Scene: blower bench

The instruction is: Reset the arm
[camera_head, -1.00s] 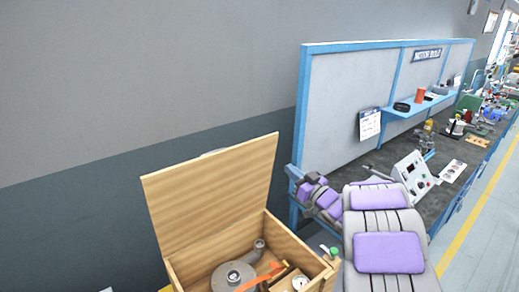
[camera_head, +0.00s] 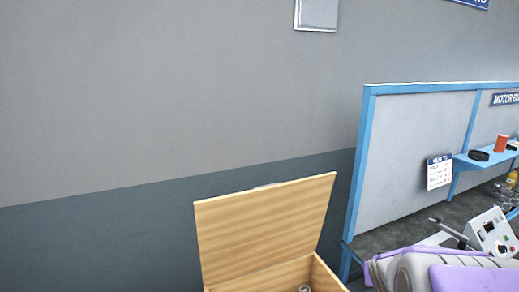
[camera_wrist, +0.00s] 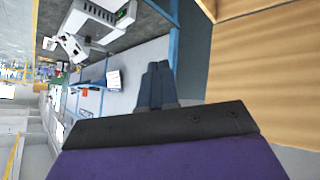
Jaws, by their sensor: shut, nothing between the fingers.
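My gripper (camera_wrist: 157,85) shows in the wrist view with its two dark fingers together and nothing between them. It points toward the grey bench panel and blue frame, beside the wooden box and apart from it as far as I can see. In the head view my arm, grey with purple pads, lies at the bottom right, and the gripper itself is out of sight.
A wooden box with its lid (camera_head: 265,230) raised stands at bottom centre, its inside mostly cut off. The blue-framed bench panel (camera_head: 415,160) stands right of it. A control box (camera_head: 490,232) sits on the bench. The wall at left is clear.

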